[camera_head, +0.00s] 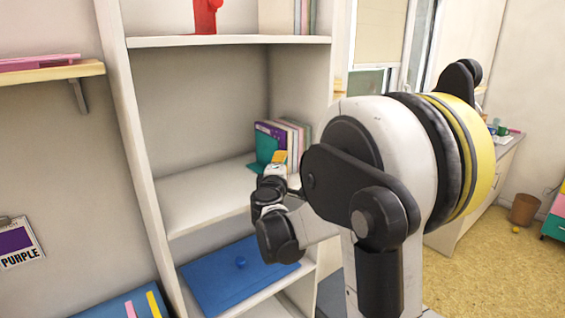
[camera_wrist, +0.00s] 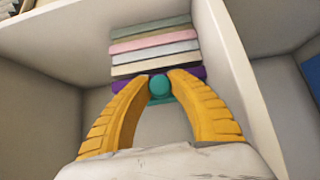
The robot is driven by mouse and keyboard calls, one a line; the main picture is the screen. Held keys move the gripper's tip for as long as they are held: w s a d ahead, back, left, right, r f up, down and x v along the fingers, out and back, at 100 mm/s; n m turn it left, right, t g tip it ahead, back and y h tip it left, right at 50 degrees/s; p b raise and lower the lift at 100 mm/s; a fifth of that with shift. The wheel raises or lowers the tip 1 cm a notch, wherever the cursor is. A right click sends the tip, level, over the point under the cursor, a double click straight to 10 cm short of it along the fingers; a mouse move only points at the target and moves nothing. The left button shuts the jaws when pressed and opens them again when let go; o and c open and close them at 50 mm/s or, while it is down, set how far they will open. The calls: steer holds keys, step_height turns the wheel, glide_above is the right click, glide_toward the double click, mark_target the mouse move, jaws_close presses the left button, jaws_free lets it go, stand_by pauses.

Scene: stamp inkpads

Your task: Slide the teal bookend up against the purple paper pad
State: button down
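The teal bookend (camera_head: 265,148) stands on the middle shelf at the left end of a row of upright pads. Its round teal knob (camera_wrist: 159,86) shows between my fingertips in the wrist view. The purple paper pad (camera_head: 268,129) is the row's nearest item to the bookend; its edge also shows in the wrist view (camera_wrist: 118,85). Any gap between bookend and pad is hidden. My gripper (camera_head: 279,157), with yellow fingers (camera_wrist: 161,78), is closed in on both sides of the knob and appears to hold it. My arm hides part of the row in the head view.
Several pale, pink and green pads (camera_wrist: 152,43) stand beyond the purple one. The shelf (camera_head: 205,192) is bare to the left of the bookend. The shelf unit's left upright (camera_head: 137,150) and upper board (camera_head: 230,41) bound the space. A blue panel (camera_head: 225,280) lies below.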

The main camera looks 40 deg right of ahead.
steer(key=shift+d, duration=0.45)
steer(key=c, duration=1.2)
jaws_free()
steer(key=v, duration=1.2)
